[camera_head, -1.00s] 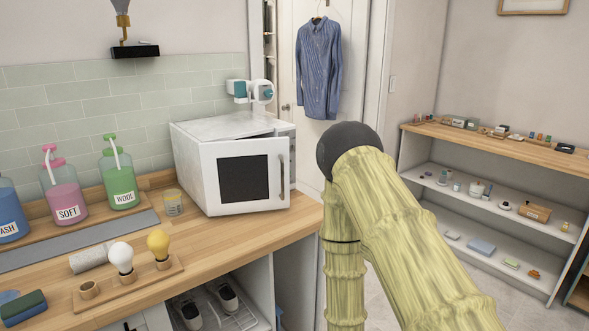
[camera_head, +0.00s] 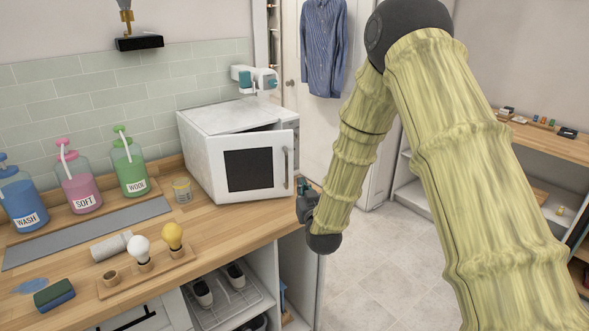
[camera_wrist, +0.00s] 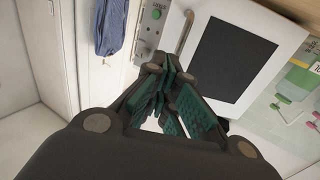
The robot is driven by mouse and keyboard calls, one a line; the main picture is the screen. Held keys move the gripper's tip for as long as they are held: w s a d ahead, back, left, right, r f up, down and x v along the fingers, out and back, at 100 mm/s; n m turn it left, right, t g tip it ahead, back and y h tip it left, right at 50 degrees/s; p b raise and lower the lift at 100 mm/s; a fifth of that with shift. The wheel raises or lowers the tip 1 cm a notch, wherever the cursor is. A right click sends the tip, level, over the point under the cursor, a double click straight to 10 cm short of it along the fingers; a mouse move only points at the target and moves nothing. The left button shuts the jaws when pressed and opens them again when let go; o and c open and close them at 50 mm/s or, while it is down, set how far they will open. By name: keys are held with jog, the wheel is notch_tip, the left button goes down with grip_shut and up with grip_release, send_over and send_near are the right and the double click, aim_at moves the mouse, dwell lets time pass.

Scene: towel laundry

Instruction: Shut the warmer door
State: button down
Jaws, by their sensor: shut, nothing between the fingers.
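The white warmer (camera_head: 215,122) stands at the back right end of the wooden counter. Its door (camera_head: 250,196), with a dark window, is ajar, with a gap along the top. The upright handle (camera_head: 285,168) is on the door's right side. In the wrist view the door (camera_wrist: 284,28), its handle (camera_wrist: 185,32) and the control panel with a green button (camera_wrist: 155,14) show beyond the fingers. My gripper (camera_head: 304,186) is just right of the door's free edge, low by the counter's end. Its teal-padded fingers (camera_wrist: 170,78) are shut and empty. Contact with the door cannot be told.
A blue shirt (camera_head: 324,50) hangs on the door behind. The floor (camera_head: 370,255) right of the counter is clear.

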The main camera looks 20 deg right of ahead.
jog(key=w+p, duration=0.4)
jog(key=w, duration=0.7)
jog(key=shift+d, duration=0.45)
jog(key=shift+w+f, duration=0.1)
jog(key=shift+w, duration=0.05)
